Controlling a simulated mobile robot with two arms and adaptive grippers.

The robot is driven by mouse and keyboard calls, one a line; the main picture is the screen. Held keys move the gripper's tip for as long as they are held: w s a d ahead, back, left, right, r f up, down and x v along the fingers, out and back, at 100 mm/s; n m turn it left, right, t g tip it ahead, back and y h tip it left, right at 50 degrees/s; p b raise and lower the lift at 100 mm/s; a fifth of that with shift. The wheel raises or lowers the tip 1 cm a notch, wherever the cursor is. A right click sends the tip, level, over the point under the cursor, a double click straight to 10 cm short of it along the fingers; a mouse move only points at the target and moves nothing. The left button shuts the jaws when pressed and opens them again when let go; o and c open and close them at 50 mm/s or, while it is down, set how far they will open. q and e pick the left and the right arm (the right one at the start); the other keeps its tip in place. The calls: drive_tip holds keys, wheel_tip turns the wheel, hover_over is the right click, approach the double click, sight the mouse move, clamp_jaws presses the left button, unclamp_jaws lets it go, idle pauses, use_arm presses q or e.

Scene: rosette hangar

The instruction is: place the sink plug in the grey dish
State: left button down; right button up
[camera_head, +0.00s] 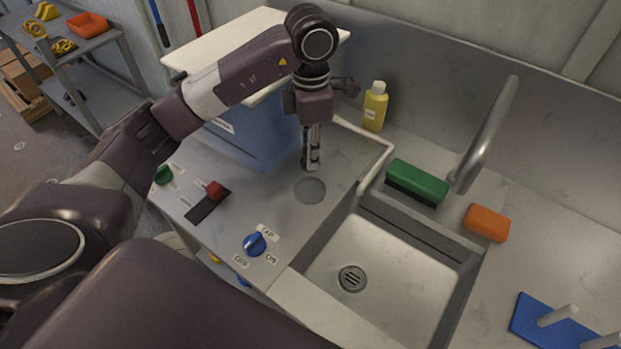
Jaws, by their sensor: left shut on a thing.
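The grey dish (310,190) is a flat, round grey disc on the worktop, left of the sink basin. My left gripper (312,166) points down just above the dish's back edge. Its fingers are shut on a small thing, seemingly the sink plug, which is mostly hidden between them. I cannot tell whether the held thing touches the dish. I see no other plug; the drain (351,279) in the basin is uncovered. My right gripper is out of view.
A yellow bottle (375,107), green brush (417,183) and orange sponge (486,223) stand behind the basin (400,275). The tap (487,135) arches at right. A blue knob (254,244) and red switch (214,191) sit in front; a blue bin (255,135) stands behind my gripper.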

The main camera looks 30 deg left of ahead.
use_arm(q)
wheel_tip(320, 180, down, 5)
drive_tip(key=shift+r+p, duration=0.2)
drive_tip(key=shift+p, duration=0.25)
drive_tip(key=shift+f, duration=0.5)
wheel_tip(320, 180, down, 3)
drive_tip(key=shift+f+p, duration=0.2)
drive_tip(key=shift+p, duration=0.3)
drive_tip(key=shift+f, duration=0.35)
drive_tip(key=c, duration=2.1)
unclamp_jaws()
drive_tip(key=o, duration=0.4)
drive_tip(key=shift+o, duration=0.2)
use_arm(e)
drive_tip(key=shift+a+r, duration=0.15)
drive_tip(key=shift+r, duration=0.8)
